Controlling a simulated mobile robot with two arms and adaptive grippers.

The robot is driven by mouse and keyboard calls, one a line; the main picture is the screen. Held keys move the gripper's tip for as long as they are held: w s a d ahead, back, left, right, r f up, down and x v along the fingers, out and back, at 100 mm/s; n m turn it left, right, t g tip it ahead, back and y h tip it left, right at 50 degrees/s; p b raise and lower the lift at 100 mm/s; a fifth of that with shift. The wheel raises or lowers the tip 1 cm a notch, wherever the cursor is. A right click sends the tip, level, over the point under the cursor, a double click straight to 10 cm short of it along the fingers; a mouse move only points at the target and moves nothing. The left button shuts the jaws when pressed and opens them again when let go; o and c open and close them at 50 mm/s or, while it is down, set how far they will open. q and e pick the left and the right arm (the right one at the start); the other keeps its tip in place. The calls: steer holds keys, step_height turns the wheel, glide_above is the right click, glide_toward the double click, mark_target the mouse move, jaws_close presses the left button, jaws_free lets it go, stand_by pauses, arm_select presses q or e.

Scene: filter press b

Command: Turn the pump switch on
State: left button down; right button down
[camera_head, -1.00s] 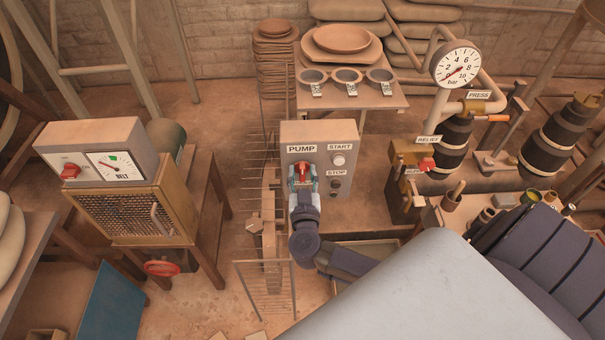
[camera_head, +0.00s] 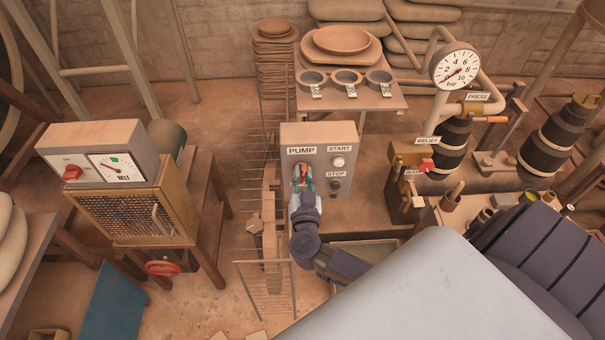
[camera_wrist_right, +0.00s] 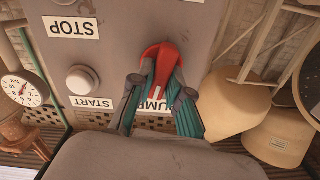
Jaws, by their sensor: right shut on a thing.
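The grey pump control box (camera_head: 318,132) stands upright in the middle of the head view, with labels PUMP, START and STOP. Its red pump switch (camera_head: 304,168) is under the PUMP label and partly covered by my right gripper (camera_head: 304,182). In the right wrist view, which is turned upside down, the red switch handle (camera_wrist_right: 164,55) sits between the two teal-padded fingers of my right gripper (camera_wrist_right: 160,92), which is shut on it. The handle looks tilted there. The PUMP label is partly hidden behind the fingers. My left gripper is not in view.
The START button (camera_head: 338,161) and STOP button (camera_head: 336,184) are close to the right of the switch. A wire rack (camera_head: 265,285) stands left of my forearm. A machine with a BELT dial (camera_head: 115,166) is at left. The pressure gauge (camera_head: 455,66) is at upper right.

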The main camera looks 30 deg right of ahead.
steer(key=m, duration=0.3)
steer(key=shift+s+f+m+p, duration=0.1)
steer(key=shift+m+p, duration=0.2)
steer(key=shift+m, duration=0.1)
steer(key=m, duration=0.3)
steer(key=shift+d+f+m, duration=0.1)
steer(key=shift+m, duration=0.2)
steer(key=m+b, duration=0.1)
steer(key=m, duration=0.2)
steer(key=shift+f+m, duration=0.1)
steer(key=shift+m, duration=0.2)
steer(key=shift+f+m+b, duration=0.1)
steer(key=shift+m+b, duration=0.55)
steer(key=shift+m, duration=1.65)
steer(key=c, duration=1.1)
jaws_free()
steer(key=shift+s, duration=0.15)
steer(key=v, duration=1.1)
steer(key=shift+s+a, duration=0.3)
